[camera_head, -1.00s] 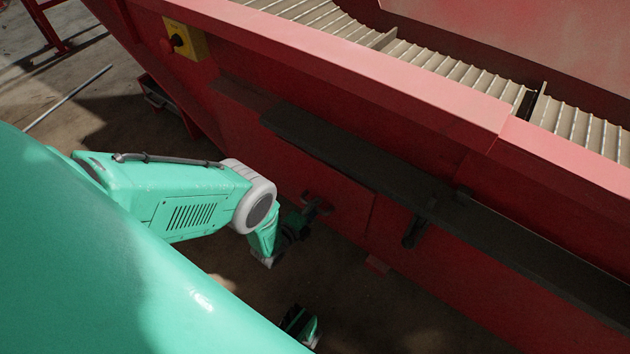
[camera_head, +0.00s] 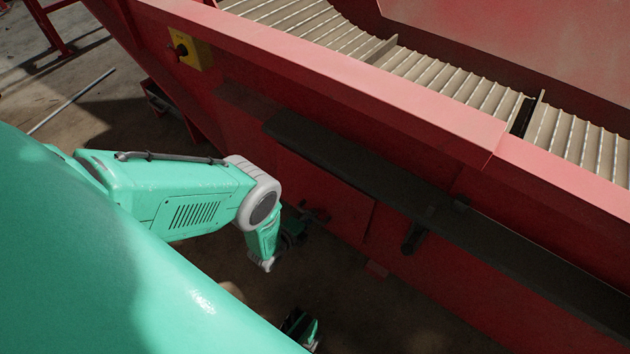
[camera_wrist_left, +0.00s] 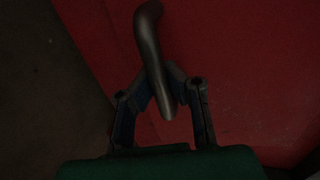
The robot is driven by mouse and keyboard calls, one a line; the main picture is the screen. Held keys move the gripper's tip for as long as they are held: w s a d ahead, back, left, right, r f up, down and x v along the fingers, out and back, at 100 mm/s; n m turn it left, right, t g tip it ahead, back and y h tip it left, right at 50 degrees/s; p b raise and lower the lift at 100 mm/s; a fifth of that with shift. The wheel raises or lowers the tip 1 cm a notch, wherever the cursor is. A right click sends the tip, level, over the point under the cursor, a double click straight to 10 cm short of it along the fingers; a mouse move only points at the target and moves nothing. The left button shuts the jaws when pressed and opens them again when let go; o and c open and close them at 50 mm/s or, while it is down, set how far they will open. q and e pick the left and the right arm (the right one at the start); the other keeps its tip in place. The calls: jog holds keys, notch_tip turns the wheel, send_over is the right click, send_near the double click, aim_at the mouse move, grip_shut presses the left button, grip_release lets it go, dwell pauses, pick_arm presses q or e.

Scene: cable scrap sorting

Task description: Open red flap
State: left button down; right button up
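The red flap (camera_head: 335,198) is a panel low on the side of the red machine, below a dark ledge, in the head view. My left gripper (camera_head: 303,222) is at its lower left part, partly hidden by my own wrist. In the left wrist view, a curved grey metal handle (camera_wrist_left: 148,35) stands in front of the red flap surface (camera_wrist_left: 245,70). The fingertips of my left gripper (camera_wrist_left: 160,82) are closed in on both sides of the handle and appear to grip it near its lower end.
A dark ledge (camera_head: 350,160) runs along the machine above the flap, with a dark bracket (camera_head: 412,238) to the right. A ribbed conveyor (camera_head: 460,80) lies behind the red rim. A yellow switch box (camera_head: 190,50) is at the upper left. Bare floor (camera_head: 380,320) lies below.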

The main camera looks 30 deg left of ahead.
pick_arm(q)
jog(key=s+r+g+p, duration=1.1)
jog(key=s+r+p, duration=0.1)
jog(key=p, duration=0.1)
jog(key=shift+a+r+g+y+p, duration=0.15)
jog(key=shift+a+g+y+p, duration=0.05)
jog(key=shift+g+y+p, duration=0.15)
jog(key=c, duration=1.5)
grip_release()
jog(key=shift+c, duration=0.2)
jog(key=shift+r, duration=0.1)
